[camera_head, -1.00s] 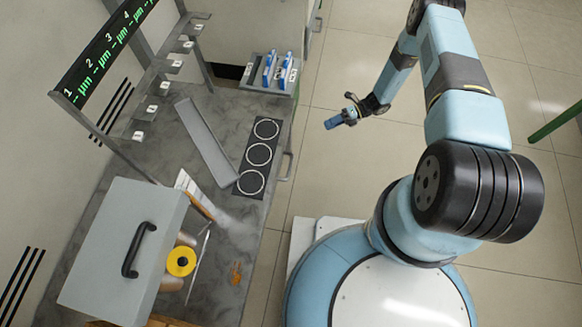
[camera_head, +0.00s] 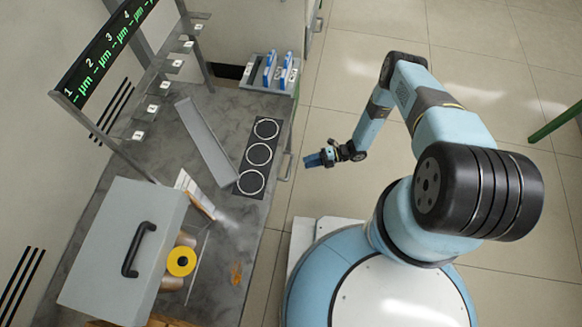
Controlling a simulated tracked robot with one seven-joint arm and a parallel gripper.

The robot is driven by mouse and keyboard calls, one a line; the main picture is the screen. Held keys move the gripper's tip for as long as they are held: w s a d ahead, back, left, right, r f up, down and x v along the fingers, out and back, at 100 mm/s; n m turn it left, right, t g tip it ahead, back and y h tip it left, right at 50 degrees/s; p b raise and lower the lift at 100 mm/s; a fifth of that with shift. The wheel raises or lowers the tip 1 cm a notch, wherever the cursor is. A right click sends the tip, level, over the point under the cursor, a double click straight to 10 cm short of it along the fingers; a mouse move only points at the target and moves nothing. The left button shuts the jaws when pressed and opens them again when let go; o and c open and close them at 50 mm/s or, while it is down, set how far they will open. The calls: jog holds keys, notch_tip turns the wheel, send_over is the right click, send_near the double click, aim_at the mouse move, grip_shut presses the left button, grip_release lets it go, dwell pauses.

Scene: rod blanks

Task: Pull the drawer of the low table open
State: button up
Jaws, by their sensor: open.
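The low table (camera_head: 222,107) has a dark grey mottled top and fills the left of the head view. A drawer handle (camera_head: 287,166) shows as a small grey bar on its right edge; the drawer front is mostly hidden by the steep view from above. My gripper (camera_head: 310,160) has blue fingers and is open, hanging over the floor just right of the handle. It looks apart from the handle in the picture, with a small gap. Its height against the handle cannot be told.
On the table are a grey box with a black handle (camera_head: 138,248), a yellow-flanged spool (camera_head: 181,261), a ringed black plate (camera_head: 259,155), a sloped grey chute (camera_head: 205,142), a display rack (camera_head: 103,55) and a tray with blue items (camera_head: 268,85). Tiled floor (camera_head: 400,185) lies open to the right.

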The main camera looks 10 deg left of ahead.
aim_at(290, 167)
jog(key=x, duration=0.9)
jog(key=shift+c, duration=0.2)
grip_shut()
